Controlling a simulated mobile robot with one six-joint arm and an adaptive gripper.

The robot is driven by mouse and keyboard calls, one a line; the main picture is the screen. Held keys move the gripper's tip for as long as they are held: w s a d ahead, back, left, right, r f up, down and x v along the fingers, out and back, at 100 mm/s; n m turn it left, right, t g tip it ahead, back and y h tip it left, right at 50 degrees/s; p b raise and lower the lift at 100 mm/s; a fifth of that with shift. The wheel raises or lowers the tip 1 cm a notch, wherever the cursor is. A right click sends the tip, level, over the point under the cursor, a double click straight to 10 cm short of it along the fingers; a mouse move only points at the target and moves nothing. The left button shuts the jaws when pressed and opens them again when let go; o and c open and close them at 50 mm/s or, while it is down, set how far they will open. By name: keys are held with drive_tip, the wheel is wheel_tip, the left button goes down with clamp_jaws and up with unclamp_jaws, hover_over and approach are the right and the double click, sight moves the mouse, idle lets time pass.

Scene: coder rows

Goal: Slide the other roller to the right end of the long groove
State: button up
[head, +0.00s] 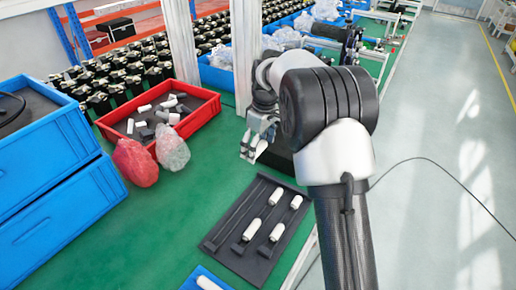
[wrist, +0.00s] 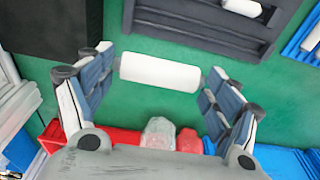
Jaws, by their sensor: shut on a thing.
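My gripper (head: 254,152) is above the green bench, beyond the far edge of a dark grooved tray (head: 213,246). In the wrist view its fingers are on either side of a white roller (wrist: 160,72), shut on it by its ends. Several other white rollers lie in the tray: two toward the far right (head: 276,196) (head: 296,202) and two nearer (head: 252,229) (head: 277,232). A long dark groove (head: 228,217) along the tray's left side shows no roller. The tray also shows in the wrist view (wrist: 190,30), with one roller (wrist: 242,7) partly cut off.
A red bin (head: 203,118) with loose parts stands left of my gripper, with a red bag (head: 134,163) and a clear bag (head: 172,148) before it. Blue crates (head: 50,190) fill the left.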

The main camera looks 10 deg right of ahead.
drive_tip(key=shift+f, duration=0.1)
drive_tip(key=shift+f+b, duration=5.05)
drive_tip(key=shift+f, duration=4.6)
drive_tip(key=shift+f, duration=0.2)
drive_tip(key=shift+w+d, duration=0.1)
